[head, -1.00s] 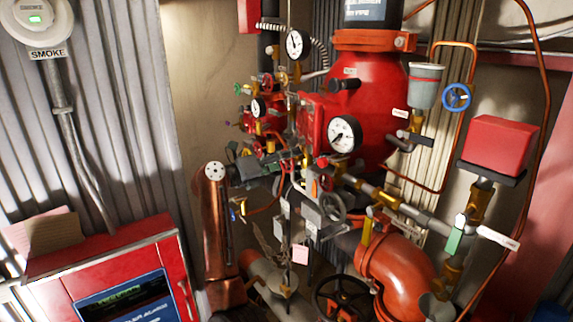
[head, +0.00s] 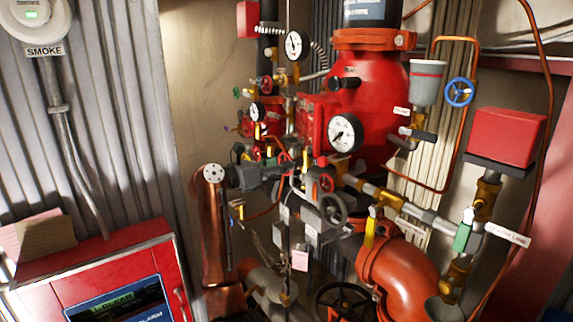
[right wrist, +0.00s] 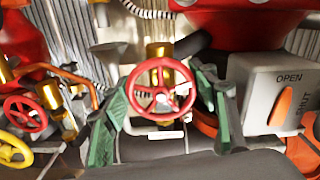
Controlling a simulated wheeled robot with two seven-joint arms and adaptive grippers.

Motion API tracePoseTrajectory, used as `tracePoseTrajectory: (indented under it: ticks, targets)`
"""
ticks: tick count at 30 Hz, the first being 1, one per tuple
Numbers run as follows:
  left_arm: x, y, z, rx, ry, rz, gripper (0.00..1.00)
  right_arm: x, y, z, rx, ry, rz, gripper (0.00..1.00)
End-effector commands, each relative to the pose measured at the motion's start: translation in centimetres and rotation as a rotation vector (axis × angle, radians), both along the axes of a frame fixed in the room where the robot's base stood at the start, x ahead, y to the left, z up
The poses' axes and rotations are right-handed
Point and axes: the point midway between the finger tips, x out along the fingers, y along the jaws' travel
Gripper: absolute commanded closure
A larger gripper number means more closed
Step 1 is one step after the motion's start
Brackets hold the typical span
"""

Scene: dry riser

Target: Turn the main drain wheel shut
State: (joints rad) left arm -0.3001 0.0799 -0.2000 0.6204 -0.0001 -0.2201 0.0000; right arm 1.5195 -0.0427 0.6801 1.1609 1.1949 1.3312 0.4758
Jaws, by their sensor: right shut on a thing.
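A small red handwheel (right wrist: 162,97) with spokes and a pale hub shows in the right wrist view, its label too blurred to read. My right gripper (right wrist: 164,87) has one green finger on each side of this wheel and is shut on its rim. In the head view my right gripper (head: 281,166) reaches in among the valves left of centre. Its fingertips and the held wheel are hard to tell apart from the pipework there. My left gripper is not in view.
A grey box marked OPEN and SHUT (right wrist: 281,92) stands close right of the fingers. A yellow wheel (right wrist: 12,150) and another red wheel (right wrist: 25,113) are at left. A big red pipe elbow (head: 397,275) and a black wheel (head: 341,302) lie lower in the head view.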

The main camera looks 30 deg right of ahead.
Motion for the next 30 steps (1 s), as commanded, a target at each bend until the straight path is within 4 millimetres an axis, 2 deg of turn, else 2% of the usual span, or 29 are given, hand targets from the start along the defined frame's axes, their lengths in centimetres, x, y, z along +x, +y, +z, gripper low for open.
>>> tracePoseTrajectory:
  ticks: [13,14,15,21,30]
  targets:
    - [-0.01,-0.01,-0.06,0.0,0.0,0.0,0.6,0.04,0.03,-0.24,0.005,-0.01,0.0,0.7]
    - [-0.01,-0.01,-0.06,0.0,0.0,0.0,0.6,0.04,0.03,-0.24,0.005,-0.01,0.0,0.45]
    - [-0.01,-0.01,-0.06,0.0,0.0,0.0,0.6,0.05,0.03,-0.23,0.005,-0.009,0.0,0.42]
    - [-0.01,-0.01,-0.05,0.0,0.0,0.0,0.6,0.03,0.01,-0.13,0.003,-0.009,0.001,0.28]
    - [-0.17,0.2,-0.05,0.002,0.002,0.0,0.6,-0.01,0.1,-0.04,0.002,-0.009,0.0,0.28]
